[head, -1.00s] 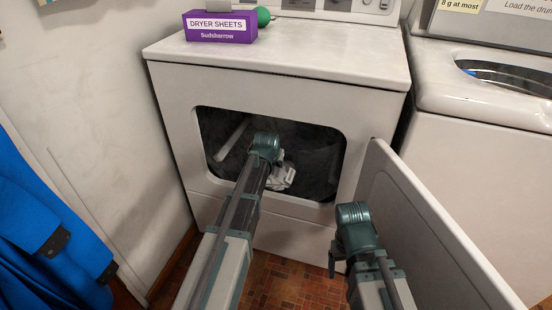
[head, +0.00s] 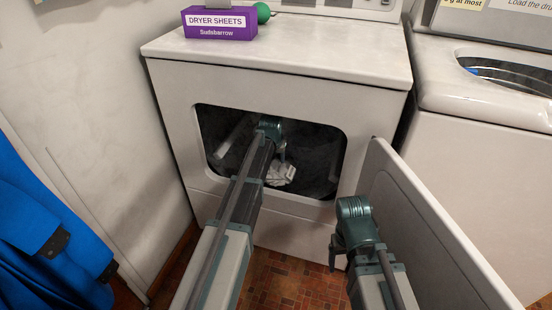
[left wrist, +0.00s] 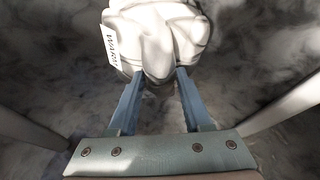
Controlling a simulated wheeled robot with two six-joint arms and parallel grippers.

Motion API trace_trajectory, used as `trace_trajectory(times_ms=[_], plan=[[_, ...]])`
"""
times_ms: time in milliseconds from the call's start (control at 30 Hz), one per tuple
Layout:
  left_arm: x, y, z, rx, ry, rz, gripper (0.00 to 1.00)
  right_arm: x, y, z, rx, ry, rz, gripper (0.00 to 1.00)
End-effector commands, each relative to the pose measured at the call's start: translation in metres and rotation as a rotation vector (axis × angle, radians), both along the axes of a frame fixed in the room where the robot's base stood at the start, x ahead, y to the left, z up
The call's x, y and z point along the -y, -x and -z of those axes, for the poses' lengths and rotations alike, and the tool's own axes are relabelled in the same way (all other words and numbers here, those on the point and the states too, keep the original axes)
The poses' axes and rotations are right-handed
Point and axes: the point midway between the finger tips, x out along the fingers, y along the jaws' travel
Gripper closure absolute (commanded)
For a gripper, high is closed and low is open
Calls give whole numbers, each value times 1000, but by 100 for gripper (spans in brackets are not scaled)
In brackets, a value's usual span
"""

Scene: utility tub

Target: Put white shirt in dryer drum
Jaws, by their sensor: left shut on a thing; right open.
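The white shirt (head: 281,174) is a crumpled bundle inside the dark dryer drum (head: 318,160), seen through the open front of the dryer. My left arm reaches in through the opening. In the left wrist view, my left gripper (left wrist: 158,78) is shut on the shirt (left wrist: 160,35), which bunches at the fingertips and carries a white tag with dark letters. In the head view, the left fingers (head: 283,150) are small and partly hidden. My right gripper (head: 338,252) is open and empty, outside the dryer and beside the door.
The dryer door (head: 425,225) stands swung open to the right. A purple dryer sheets box (head: 219,24) and a green ball (head: 262,12) are on the dryer top. A white washer (head: 480,130) stands at the right. Blue cloth (head: 50,235) hangs at the left.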

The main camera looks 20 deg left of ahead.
Motion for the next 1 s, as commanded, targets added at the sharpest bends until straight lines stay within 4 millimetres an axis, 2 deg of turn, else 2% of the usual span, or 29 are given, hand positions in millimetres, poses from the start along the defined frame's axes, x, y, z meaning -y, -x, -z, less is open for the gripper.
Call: trace_trajectory(times_ms=[333, 367, 500, 533, 1000], plan=[[0, 0, 8, 1, 0, 0, 100, 0, 0, 8, 0, 0, 2, 20], [0, 0, 8, 0, 0, 0, 49, 0, 0, 8, 0, 0, 2, 20], [0, 0, 8, 0, 0, 0, 23, 0, 0, 8, 0, 0, 2, 20], [0, 0, 8, 0, 0, 0, 20, 0, 0, 8, 0, 0, 2, 20], [0, 0, 1, 0, 0, 0, 20, 0, 0, 1, 0, 0, 1, 20]])
